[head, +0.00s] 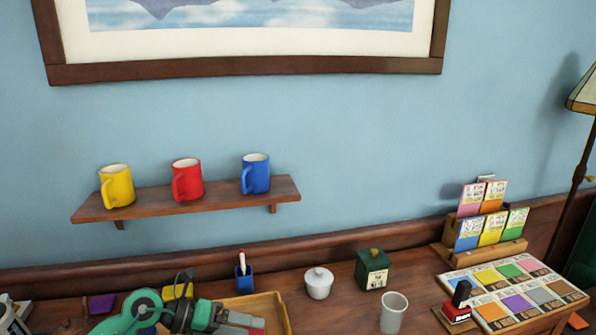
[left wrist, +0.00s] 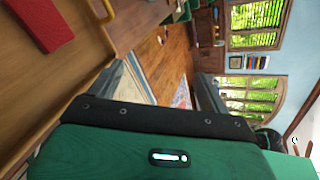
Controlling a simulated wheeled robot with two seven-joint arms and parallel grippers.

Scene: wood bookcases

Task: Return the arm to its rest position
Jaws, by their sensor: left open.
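My left arm comes in at the bottom left of the head view. Its left gripper (head: 245,322) is over or beside the wooden tray, low in the picture. In the left wrist view the left gripper (left wrist: 160,85) is open, its two dark fingers spread with nothing between them. Floorboards and a rug show past the fingers. My right gripper is in neither view.
The wooden tray (head: 277,310) holds a red flat thing (left wrist: 40,35). Yellow, red and blue mugs (head: 256,176) stand on the wall shelf (head: 220,198).

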